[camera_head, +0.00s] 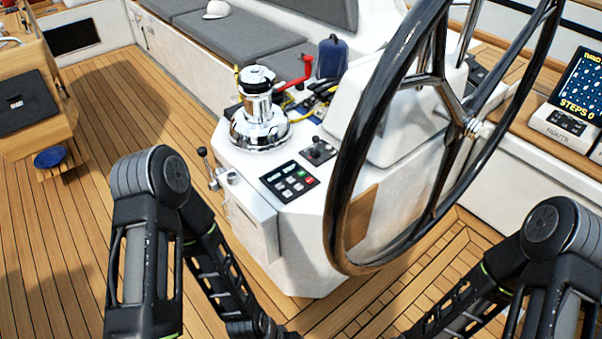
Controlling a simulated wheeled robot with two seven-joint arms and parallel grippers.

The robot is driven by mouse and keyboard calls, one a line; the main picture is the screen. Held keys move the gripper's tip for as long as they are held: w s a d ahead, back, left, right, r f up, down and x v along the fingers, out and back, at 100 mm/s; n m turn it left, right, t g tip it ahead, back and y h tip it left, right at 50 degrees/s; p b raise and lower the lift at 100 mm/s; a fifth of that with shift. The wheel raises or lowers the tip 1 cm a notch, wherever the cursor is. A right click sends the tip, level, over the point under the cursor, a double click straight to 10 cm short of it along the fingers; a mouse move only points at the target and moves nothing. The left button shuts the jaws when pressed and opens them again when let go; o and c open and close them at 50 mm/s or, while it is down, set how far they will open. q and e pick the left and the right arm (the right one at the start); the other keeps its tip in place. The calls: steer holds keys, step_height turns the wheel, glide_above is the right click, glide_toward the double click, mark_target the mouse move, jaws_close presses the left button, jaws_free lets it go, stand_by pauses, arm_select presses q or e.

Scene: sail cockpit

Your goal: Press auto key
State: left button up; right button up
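A small black key panel (290,181) lies on the slanted top of the white steering console (262,216). It has two small displays and several keys, one red, one green and the others grey or white. The key labels are too small to read, so I cannot tell which key is auto. My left arm comes in at the lower left and my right arm at the lower right. Both reach down toward the bottom edge, below the console. Neither gripper shows in the view, and nothing of mine touches the panel.
A large black steering wheel (349,139) stands right of the panel. A route screen (578,92) is far right. Wooden deck lies open at left.

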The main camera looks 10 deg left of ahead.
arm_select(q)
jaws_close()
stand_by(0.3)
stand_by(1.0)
